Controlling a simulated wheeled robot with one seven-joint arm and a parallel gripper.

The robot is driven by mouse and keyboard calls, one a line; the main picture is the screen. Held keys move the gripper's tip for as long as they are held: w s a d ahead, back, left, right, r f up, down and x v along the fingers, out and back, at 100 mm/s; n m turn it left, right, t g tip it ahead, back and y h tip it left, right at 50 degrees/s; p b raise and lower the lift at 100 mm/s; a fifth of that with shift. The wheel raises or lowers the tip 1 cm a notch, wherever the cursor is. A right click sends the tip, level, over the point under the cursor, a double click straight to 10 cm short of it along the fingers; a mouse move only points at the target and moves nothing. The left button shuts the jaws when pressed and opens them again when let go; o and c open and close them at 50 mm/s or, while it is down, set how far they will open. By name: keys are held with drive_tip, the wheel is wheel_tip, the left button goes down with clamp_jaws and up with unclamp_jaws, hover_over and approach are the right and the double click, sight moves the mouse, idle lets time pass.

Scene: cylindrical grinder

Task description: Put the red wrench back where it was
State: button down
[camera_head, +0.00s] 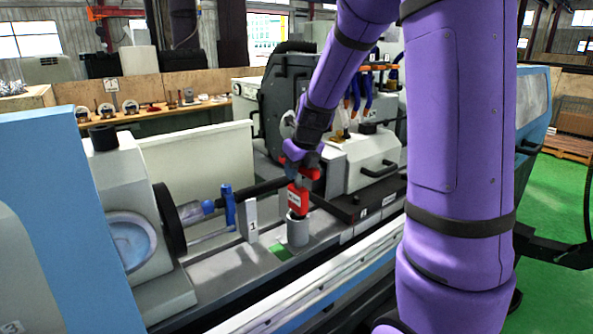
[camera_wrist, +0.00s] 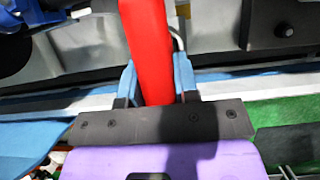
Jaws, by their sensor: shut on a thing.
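The red wrench (camera_head: 298,200) is held upright in my gripper (camera_head: 301,172), over the bed of the grinder. In the wrist view the red wrench (camera_wrist: 147,45) runs up between the two light blue fingers of my gripper (camera_wrist: 155,80), which are shut on it. A grey cylindrical holder (camera_head: 298,232) stands on the bed directly under the wrench. The wrench's lower end is at the holder's mouth. I cannot tell how far it is inside.
A sign marked 1 (camera_head: 252,222) and a blue upright part (camera_head: 229,207) stand left of the holder. A green patch (camera_head: 284,250) lies beside the holder. The grinder's grey headstock (camera_head: 125,178) is at left. A wooden bench (camera_head: 160,110) with small items is behind.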

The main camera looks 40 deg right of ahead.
drive_tip(key=shift+f, duration=0.2)
drive_tip(key=c, duration=0.9)
unclamp_jaws()
drive_tip(key=shift+o, duration=0.2)
